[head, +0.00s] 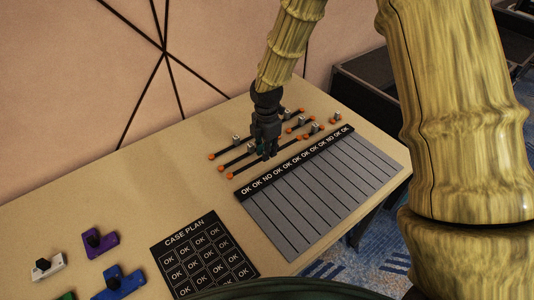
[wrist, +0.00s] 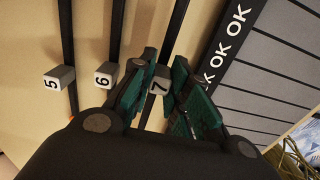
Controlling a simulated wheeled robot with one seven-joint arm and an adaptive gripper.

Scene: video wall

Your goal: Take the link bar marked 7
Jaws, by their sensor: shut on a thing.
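In the wrist view, the link bar marked 7 (wrist: 161,86) has its grey numbered block between the green-padded fingers of my gripper (wrist: 166,95), which is shut on it. Its black bar runs up and away under the fingers. In the head view, my gripper (head: 265,150) is down among the bars on the table and hides bar 7's block. The bar marked 6 (wrist: 106,76) lies close to the left of the fingers, and the bar marked 5 (wrist: 58,78) lies farther left.
The table (head: 150,165) holds several more link bars with orange ends. A grey slotted board with OK and NO labels (head: 320,190) lies just right of the gripper. A black case plan sheet (head: 203,258) and coloured pieces, one purple (head: 100,242), lie at the front left.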

